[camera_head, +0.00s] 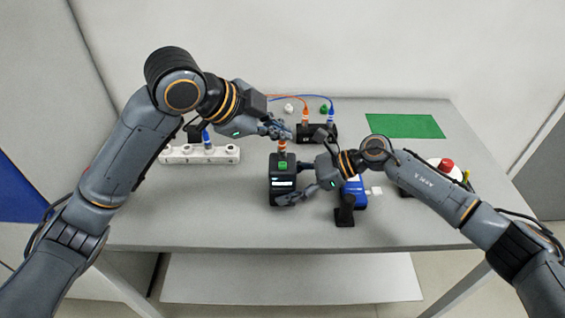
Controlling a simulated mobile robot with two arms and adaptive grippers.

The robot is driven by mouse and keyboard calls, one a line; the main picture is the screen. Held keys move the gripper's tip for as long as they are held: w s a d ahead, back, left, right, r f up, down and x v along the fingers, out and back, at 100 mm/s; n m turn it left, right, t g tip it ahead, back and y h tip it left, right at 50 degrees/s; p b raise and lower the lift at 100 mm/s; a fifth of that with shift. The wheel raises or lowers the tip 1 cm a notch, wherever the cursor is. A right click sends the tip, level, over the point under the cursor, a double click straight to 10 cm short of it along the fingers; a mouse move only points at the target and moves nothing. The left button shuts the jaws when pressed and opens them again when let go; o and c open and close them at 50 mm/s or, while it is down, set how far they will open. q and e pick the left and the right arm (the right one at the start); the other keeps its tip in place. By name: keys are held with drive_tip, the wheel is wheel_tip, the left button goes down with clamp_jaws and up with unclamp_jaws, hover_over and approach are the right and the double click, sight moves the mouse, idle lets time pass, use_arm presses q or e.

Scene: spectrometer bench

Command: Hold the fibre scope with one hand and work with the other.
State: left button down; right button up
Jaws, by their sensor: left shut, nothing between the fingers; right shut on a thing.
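The fibre scope (283,186), a black handheld box with a green button and a small lit screen, is at the middle of the bench. My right gripper (290,197) is shut on its lower part from the right; its fingers partly cover the scope. An orange and white connector (282,147) stands at the scope's far end. My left gripper (284,131) is shut and empty just above and beyond that connector; I cannot tell whether they touch.
A black box (316,134) with orange (305,117) and blue (331,117) plugs stands behind. A white holder strip (180,154) with a blue plug (206,138) is left. A blue device (354,193) and black stand (345,210) are right. The green mat (400,126) is bare.

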sight(279, 166)
use_arm(q)
drive_tip(key=shift+f, duration=2.55)
drive_tip(key=shift+f, duration=0.15)
drive_tip(key=shift+f, duration=0.3)
drive_tip(key=shift+f, duration=0.4)
drive_tip(key=shift+r, duration=0.85)
drive_tip(key=shift+r, duration=2.5)
